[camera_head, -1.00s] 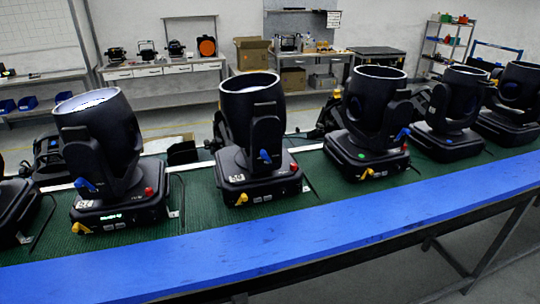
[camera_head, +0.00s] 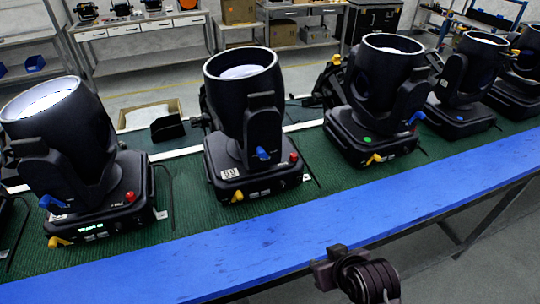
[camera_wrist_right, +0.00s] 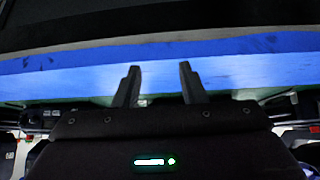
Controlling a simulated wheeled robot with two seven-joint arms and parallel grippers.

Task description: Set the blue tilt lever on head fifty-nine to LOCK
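Several black moving heads stand in a row on a green mat (camera_head: 190,222). The middle head (camera_head: 243,100) has a white label (camera_head: 230,173) that may read 59, but it is too small to be sure. Its blue lever (camera_head: 262,154) is on the near yoke side; the LOCK marking cannot be read. The left head (camera_head: 60,130) has its own blue lever (camera_head: 52,202), as does the head right of centre (camera_head: 415,117). My right gripper (camera_head: 322,272) is low in front of the bench. In the wrist view its fingers (camera_wrist_right: 158,67) are apart and empty. My left gripper is out of view.
A blue front strip (camera_head: 270,255) runs along the bench between my right gripper and the heads. Yellow levers (camera_head: 237,196) and red knobs (camera_head: 293,157) sit on the bases. Neighbouring heads leave narrow gaps. An open box (camera_head: 148,113) is behind the row.

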